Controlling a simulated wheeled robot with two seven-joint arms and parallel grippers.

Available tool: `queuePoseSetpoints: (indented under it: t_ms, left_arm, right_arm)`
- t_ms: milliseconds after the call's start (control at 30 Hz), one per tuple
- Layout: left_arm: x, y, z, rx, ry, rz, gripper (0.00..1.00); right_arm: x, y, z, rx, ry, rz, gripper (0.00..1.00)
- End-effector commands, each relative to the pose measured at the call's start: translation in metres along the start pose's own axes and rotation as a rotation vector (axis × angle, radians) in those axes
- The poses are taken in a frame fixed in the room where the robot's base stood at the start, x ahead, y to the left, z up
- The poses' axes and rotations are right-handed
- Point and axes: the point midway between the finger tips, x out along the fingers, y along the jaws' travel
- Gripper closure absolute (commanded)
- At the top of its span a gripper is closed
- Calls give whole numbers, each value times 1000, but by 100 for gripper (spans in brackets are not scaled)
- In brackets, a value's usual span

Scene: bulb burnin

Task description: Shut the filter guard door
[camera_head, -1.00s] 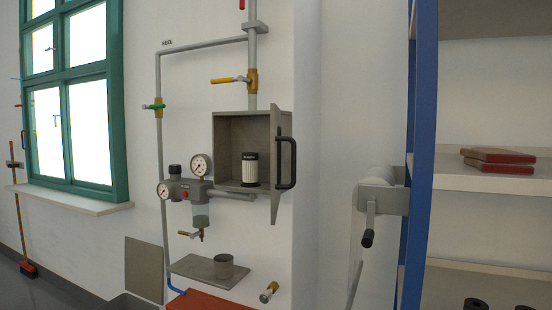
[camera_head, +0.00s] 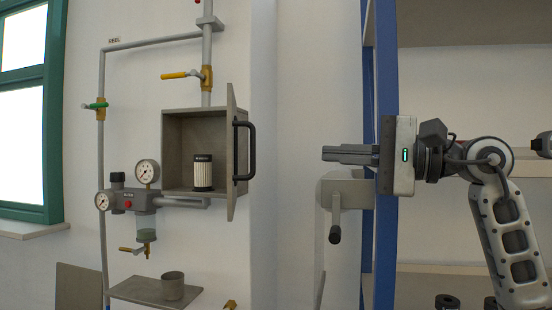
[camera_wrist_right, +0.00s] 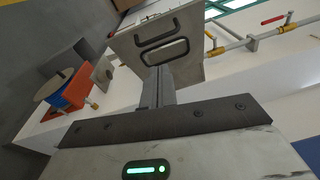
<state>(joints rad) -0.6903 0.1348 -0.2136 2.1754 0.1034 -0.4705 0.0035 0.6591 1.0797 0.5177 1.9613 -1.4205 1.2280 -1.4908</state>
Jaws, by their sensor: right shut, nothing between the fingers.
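The filter guard door (camera_head: 231,150) is a grey panel hinged at the right side of a grey wall box (camera_head: 178,151). It stands open, swung out toward me, with a black bar handle (camera_head: 251,150) on its face. A white filter with a black cap (camera_head: 203,173) stands inside the box. My right gripper (camera_head: 324,154) is shut and empty, to the right of the door and apart from it, pointing left. In the right wrist view the door face (camera_wrist_right: 157,50) and its handle lie beyond the shut fingers (camera_wrist_right: 158,70). My left gripper is not in view.
A grey bracket with a crank handle (camera_head: 334,235) is below my right gripper. A blue shelf post (camera_head: 385,60) stands behind it. Gauges (camera_head: 147,172), pipes and a yellow valve lever (camera_head: 180,75) are left of the door. A small shelf (camera_head: 130,290) holds a grey cup.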

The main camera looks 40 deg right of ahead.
Motion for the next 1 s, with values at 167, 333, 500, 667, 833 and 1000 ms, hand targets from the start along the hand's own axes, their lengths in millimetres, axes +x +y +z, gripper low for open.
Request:
queuePoseSetpoints:
  t_ms: [167, 333, 500, 667, 833, 1000]
  left_arm:
    - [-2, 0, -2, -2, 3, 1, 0]
    - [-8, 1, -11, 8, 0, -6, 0]
    - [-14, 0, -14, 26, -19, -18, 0]
    - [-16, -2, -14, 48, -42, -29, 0]
    - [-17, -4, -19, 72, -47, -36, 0]
    - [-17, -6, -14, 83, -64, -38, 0]
  right_arm:
    - [-21, -14, -10, -148, 111, 42, 100]
    - [0, -16, -12, -152, 113, 46, 100]
    - [37, -16, -16, -149, 109, 44, 100]
    - [71, -14, -20, -146, 108, 43, 100]
    - [93, -9, -6, -151, 108, 42, 100]
    - [104, -5, 2, -149, 110, 44, 100]
